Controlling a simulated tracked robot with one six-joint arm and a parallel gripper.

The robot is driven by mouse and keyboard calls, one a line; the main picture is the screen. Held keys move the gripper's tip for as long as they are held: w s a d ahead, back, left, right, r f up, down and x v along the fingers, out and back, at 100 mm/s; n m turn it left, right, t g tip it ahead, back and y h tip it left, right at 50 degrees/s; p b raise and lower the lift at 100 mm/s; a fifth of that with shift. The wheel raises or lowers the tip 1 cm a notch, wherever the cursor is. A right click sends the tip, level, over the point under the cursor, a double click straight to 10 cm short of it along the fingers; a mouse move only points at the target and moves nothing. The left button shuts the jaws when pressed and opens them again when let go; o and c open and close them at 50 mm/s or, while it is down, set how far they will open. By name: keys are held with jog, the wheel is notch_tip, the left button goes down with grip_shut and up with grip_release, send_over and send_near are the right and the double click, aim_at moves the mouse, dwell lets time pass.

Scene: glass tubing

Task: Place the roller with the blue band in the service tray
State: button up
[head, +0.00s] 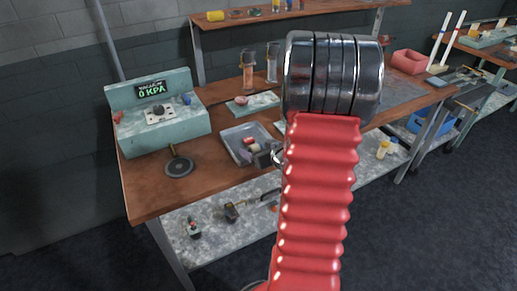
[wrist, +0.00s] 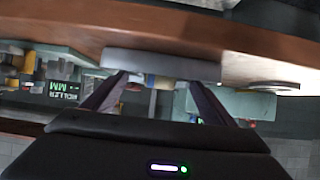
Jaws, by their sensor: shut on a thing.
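The service tray (head: 232,137) is a shallow grey-blue tray on the brown bench, left of my red arm in the head view. Small red and pale pieces (head: 247,146) show at its middle. My gripper (head: 268,156) is low at the tray's right side. In the wrist view, which looks upside down, my gripper (wrist: 160,92) is shut on a small roller (wrist: 164,82) with a blue part. A yellowish part shows beside the blue. The grey tray (wrist: 160,62) is close to it. I cannot tell whether the roller touches the tray.
A teal gauge station (head: 150,115) reading 0 KPA stands at the bench's left. A round black pad (head: 178,166) lies in front of it. A teal block (head: 253,103) and upright tubes (head: 248,70) stand behind the tray. A lower shelf (head: 215,240) holds tools.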

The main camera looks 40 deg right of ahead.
jog(key=o, duration=1.1)
jog(key=shift+f, duration=0.1)
jog(key=shift+s+a+r, duration=0.1)
jog(key=shift+s+r, duration=0.3)
jog(key=shift+s, duration=0.05)
jog(key=shift+v, duration=5.45)
jog(key=shift+a, duration=0.1)
